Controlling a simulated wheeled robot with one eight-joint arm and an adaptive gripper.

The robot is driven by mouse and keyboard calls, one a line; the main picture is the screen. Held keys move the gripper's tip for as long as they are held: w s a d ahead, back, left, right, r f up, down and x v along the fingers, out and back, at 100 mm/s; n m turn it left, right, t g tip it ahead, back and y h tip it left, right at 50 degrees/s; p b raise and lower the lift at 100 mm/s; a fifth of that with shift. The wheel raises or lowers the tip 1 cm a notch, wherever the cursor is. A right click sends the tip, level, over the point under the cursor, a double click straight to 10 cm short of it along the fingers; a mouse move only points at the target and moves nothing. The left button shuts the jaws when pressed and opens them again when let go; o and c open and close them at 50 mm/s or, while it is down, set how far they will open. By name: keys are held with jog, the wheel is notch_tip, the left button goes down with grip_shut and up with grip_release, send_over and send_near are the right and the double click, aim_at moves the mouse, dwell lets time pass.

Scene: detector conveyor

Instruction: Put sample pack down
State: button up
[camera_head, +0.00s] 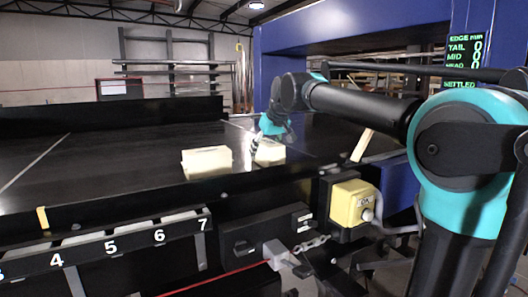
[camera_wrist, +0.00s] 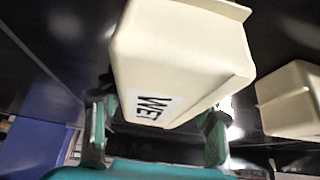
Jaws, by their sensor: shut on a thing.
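A cream sample pack (camera_wrist: 185,50) marked WET lies between the fingers of my gripper (camera_wrist: 155,138) in the wrist view. My gripper (camera_head: 258,143) is shut on this pack (camera_head: 270,153), which shows in the head view low over or on the black conveyor belt (camera_head: 110,165). I cannot tell whether its underside touches the belt. A second cream pack (camera_head: 207,162) sits on the belt just to the left, apart from the held one. It also shows at the right of the wrist view (camera_wrist: 292,105).
A blue frame (camera_head: 350,32) spans the belt, with a green-lettered display (camera_head: 467,62) at right. A yellow button box (camera_head: 352,203) and a numbered rail (camera_head: 110,248) line the near side. The belt's left part is clear. A pale slanted bar (camera_head: 361,145) stands right of the packs.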

aim_at(274, 145)
jog(key=o, duration=1.7)
jog(key=shift+o, duration=0.2)
jog(key=v, duration=1.2)
jog(key=shift+r, duration=0.1)
